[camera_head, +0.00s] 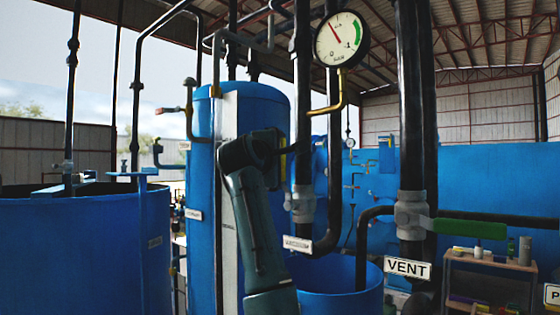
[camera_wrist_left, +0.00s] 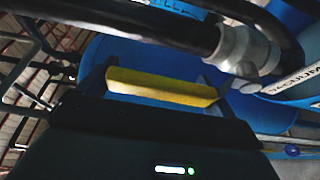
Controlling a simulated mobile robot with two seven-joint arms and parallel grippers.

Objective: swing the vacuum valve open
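The vacuum valve's grey body (camera_head: 302,205) sits on a black vertical pipe in the middle of the head view, above a white VACUUM label (camera_head: 297,243). The grey body also shows at upper right in the left wrist view (camera_wrist_left: 243,50). Its yellow handle (camera_wrist_left: 160,87) lies across the space between my left gripper's fingers in the wrist view. In the head view the handle is mostly hidden behind my dark left gripper (camera_head: 284,147). The left fingers stand apart; whether they touch the handle I cannot tell. My right gripper is not in view.
A VENT valve (camera_head: 411,215) with a green handle (camera_head: 470,229) is to the right. A round gauge (camera_head: 341,39) hangs above on a brass pipe. A tall blue vessel (camera_head: 203,200) stands behind my left arm, and an open blue tank (camera_head: 340,290) is below.

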